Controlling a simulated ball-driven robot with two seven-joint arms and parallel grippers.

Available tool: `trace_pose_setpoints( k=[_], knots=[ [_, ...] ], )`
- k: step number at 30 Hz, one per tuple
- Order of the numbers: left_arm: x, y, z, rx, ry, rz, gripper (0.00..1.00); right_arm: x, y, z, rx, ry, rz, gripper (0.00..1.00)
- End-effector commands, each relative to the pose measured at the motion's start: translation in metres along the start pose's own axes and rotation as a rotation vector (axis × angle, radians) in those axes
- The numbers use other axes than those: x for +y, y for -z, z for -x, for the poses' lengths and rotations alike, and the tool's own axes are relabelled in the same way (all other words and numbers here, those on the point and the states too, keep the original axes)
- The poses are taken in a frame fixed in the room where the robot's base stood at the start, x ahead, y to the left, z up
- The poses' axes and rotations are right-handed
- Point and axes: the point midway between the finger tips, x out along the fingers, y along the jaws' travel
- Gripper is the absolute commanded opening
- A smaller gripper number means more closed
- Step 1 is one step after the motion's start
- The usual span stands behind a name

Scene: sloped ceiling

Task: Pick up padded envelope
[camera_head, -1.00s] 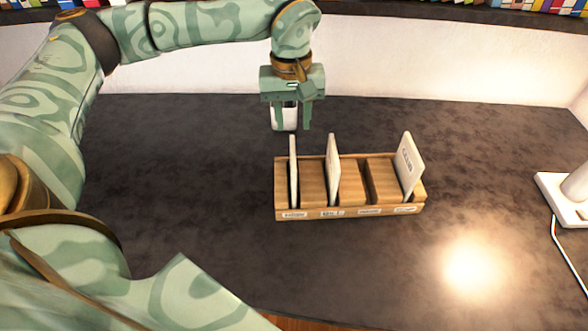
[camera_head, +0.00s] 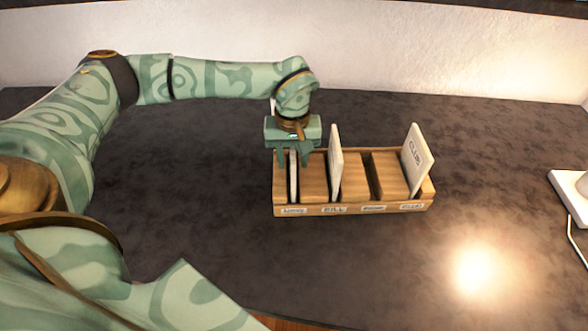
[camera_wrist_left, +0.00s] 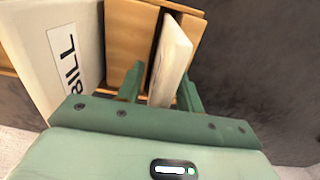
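A thick pale envelope (camera_head: 293,183), which looks like the padded one, stands on edge in the leftmost compartment of a wooden sorter (camera_head: 352,209). It also shows in the left wrist view (camera_wrist_left: 173,55). My left gripper (camera_head: 293,158) points down over its top edge. Its fingers (camera_wrist_left: 160,88) are apart, one on each side of the envelope. The right-hand finger in the wrist view looks close to it; a gap shows on the other side. The gripper hides part of the envelope's top. My right gripper is not in view.
A pale card marked "BILL" in the wrist view (camera_wrist_left: 58,50) stands in the neighbouring slot (camera_head: 335,165), close to my gripper. A "CLUB" card (camera_head: 417,160) stands at the sorter's right end. A white lamp base (camera_head: 572,200) is at far right. The dark tabletop around is clear.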

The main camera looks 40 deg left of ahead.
Motion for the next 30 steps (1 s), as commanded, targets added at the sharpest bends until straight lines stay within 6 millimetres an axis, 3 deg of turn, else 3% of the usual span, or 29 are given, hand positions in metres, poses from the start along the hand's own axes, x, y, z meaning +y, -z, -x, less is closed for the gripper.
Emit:
trace_pose_setpoints(
  k=[7,11,12,23,30],
  knots=[
    [0.001,0.0,-0.006,0.002,-0.003,-0.001,0.36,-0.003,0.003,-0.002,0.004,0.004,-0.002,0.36],
    [0.001,0.0,-0.006,0.002,-0.002,-0.001,0.03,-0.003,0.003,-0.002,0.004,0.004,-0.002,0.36],
    [0.0,0.0,-0.006,0.001,-0.002,-0.001,0.0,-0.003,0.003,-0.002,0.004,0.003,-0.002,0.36],
    [0.0,0.001,0.001,0.003,-0.003,0.0,0.0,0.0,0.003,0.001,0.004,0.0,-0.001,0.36],
    [0.001,0.001,0.052,0.006,-0.006,-0.001,0.0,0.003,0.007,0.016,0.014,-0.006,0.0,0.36]
  ],
)
